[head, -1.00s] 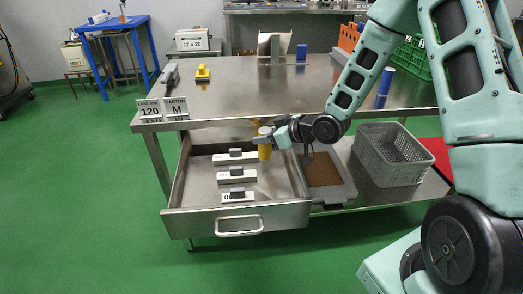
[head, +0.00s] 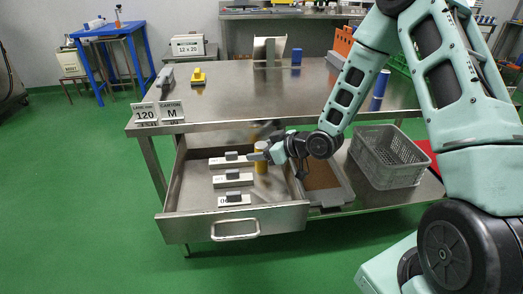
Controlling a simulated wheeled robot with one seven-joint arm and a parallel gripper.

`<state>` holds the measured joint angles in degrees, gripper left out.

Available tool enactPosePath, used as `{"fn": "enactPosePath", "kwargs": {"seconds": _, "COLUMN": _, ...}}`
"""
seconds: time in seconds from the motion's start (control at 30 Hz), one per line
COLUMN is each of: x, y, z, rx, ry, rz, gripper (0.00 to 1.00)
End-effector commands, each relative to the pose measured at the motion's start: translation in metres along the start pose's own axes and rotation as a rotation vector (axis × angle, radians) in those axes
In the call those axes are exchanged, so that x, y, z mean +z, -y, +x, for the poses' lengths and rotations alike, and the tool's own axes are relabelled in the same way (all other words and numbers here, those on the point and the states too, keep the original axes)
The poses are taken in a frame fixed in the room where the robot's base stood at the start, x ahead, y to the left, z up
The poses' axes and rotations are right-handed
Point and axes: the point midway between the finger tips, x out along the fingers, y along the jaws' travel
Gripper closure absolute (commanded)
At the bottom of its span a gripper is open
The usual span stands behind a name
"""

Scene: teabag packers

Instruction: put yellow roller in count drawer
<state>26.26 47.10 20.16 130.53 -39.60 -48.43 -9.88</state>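The yellow roller (head: 261,166) is upright at the right side of the open count drawer, in its back half. My gripper (head: 259,156) reaches in from the right with its fingers at the roller's upper part and looks shut on it. Part of the roller is hidden by the fingers. The roller's lower end is at or close to the drawer floor; I cannot tell if it touches. The metal drawer (head: 215,229) is pulled out under the table and holds several white blocks with dark grips (head: 233,179) in a column left of the roller.
A grey crate (head: 390,158) and a brown-bottomed tray (head: 335,197) are on the shelf right of the drawer. On the steel table (head: 240,97) are label signs (head: 158,112), a yellow item (head: 198,77) and a blue cylinder (head: 380,88). Bare drawer floor shows around the blocks.

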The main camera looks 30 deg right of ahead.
Motion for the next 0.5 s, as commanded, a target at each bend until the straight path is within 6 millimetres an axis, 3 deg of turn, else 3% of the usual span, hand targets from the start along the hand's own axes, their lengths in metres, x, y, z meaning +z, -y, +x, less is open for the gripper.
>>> {"fn": "enactPosePath", "kwargs": {"seconds": 0.23, "x": -0.004, "y": -0.001, "z": -0.012, "rx": 0.003, "ry": 0.000, "rz": 0.000, "gripper": 0.43}}
{"fn": "enactPosePath", "kwargs": {"seconds": 0.5, "x": -0.004, "y": -0.001, "z": -0.068, "rx": 0.003, "ry": 0.001, "rz": 0.001, "gripper": 0.43}}
